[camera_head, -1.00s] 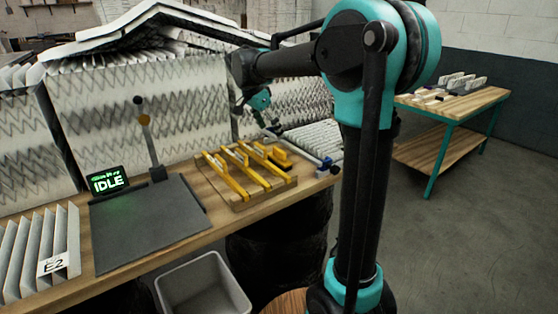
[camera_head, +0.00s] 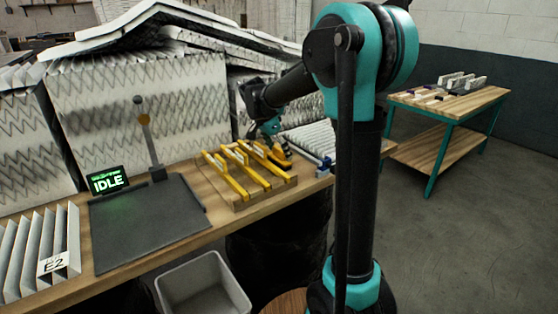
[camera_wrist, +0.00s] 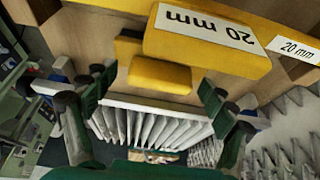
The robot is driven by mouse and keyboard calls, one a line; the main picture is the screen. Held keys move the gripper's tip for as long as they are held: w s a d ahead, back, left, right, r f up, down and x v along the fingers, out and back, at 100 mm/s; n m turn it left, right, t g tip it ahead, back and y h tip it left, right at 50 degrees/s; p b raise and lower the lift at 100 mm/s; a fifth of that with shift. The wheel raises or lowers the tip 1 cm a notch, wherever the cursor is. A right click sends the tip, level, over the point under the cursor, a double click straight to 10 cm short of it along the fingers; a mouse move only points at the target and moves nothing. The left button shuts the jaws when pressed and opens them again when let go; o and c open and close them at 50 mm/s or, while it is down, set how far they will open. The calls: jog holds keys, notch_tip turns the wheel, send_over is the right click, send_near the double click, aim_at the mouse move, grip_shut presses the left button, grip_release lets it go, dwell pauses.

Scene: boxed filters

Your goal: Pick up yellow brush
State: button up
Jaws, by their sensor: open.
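Several yellow bar-shaped tools (camera_head: 228,178) lie side by side on a wooden rack on the bench. Which one is the brush I cannot tell for sure. My gripper (camera_head: 272,132) is over the far right end of the rack, beside the yellow pieces there. In the wrist view, my gripper (camera_wrist: 158,88) is open, with a finger on each side. A small yellow block (camera_wrist: 160,76) shows between the fingertips. A larger yellow bar labelled "20 mm" (camera_wrist: 245,62) lies just beyond it. Contact cannot be told.
The wooden rack (camera_head: 238,203) stands near the bench's front edge. A dark grey mat (camera_head: 150,225) and an "IDLE" display (camera_head: 107,180) are to its left. Pleated filters (camera_head: 130,110) stand close behind. A grey bin (camera_head: 200,285) is below the bench. A side table (camera_head: 455,105) stands right.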

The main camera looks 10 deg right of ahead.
aim_at(279, 149)
jog(key=c, duration=1.3)
jog(key=shift+o, duration=0.2)
jog(key=shift+r, duration=0.15)
notch_tip(279, 149, up, 20)
